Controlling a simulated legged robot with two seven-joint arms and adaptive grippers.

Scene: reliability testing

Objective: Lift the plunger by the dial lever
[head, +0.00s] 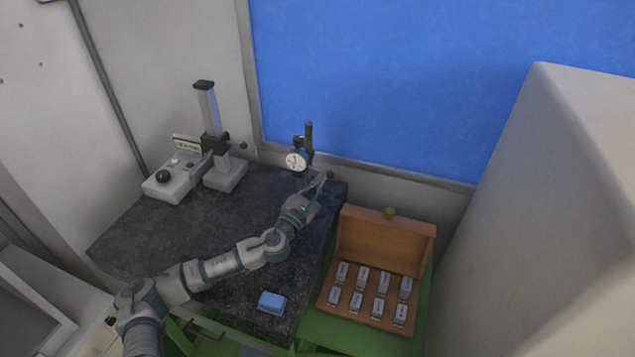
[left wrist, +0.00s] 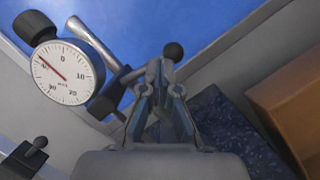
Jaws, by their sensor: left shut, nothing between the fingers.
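The dial gauge (head: 296,161) is on a dark stand at the back right of the black stone table. Its white round face also shows at the upper left of the left wrist view (left wrist: 64,74). A dark ball-ended lever (left wrist: 172,52) shows just past my fingertips in the left wrist view. My left gripper (head: 322,183) is at the stand, just below and right of the dial. Its fingers (left wrist: 158,84) are shut with nothing between them. I cannot tell whether they touch the lever. The plunger is hidden behind the gripper. My right gripper is not in view.
A grey height stand (head: 212,130) and a control box (head: 174,178) stand at the back left. A blue block (head: 272,302) lies near the table's front edge. An open wooden case (head: 386,241) with several metal blocks sits at the right. The table's middle left is clear.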

